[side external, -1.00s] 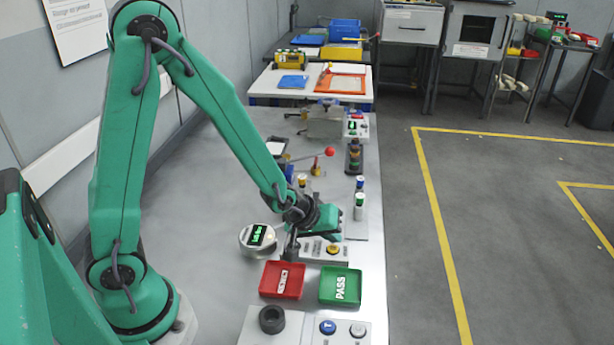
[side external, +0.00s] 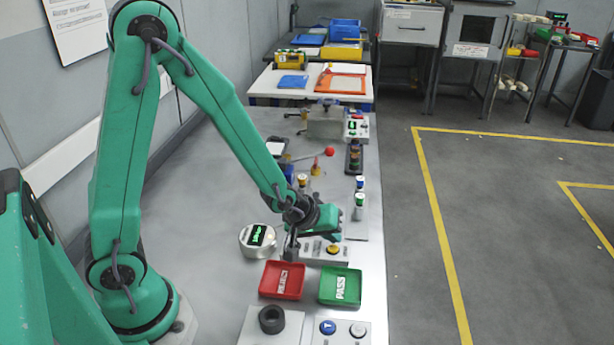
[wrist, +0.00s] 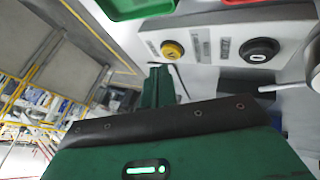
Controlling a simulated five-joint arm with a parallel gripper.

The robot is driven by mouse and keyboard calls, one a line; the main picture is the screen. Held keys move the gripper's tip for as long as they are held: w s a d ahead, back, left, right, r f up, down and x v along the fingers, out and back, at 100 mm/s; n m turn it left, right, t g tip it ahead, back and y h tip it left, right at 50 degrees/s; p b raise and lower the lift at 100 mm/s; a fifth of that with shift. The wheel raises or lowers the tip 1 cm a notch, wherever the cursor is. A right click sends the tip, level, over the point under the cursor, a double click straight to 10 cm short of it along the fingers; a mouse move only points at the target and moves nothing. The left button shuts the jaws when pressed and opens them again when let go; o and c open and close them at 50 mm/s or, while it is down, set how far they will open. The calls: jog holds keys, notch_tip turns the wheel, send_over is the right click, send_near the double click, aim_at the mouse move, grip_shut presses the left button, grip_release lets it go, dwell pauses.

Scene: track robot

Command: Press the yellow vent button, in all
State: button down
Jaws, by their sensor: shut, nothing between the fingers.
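The yellow button (side external: 333,249) sits on a grey control panel (side external: 318,258) near the right edge of the bench, behind the red and green trays. It also shows in the wrist view (wrist: 172,49), with a black button (wrist: 260,50) on the same panel. My gripper (side external: 324,233) is low over the far side of the panel, close to the yellow button. In the wrist view my gripper (wrist: 159,70) is shut and empty, its tips appearing just below the yellow button. I see a gap in the picture there; the height above the panel is hard to tell.
A red tray (side external: 271,293) and a green PASS tray (side external: 354,301) lie in front of the panel. A round gauge (side external: 249,252) stands to its left. Small bottles (side external: 359,206) stand behind on the right. The bench's left middle is clear.

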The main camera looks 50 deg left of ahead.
aim_at(330, 249)
jog(key=shift+f, duration=0.15)
jog(key=shift+f, duration=0.3)
jog(key=shift+f, duration=0.35)
dwell(1.2)
jog(key=shift+r, duration=0.8)
dwell(0.4)
jog(key=shift+r, duration=2.5)
jog(key=shift+r, duration=0.15)
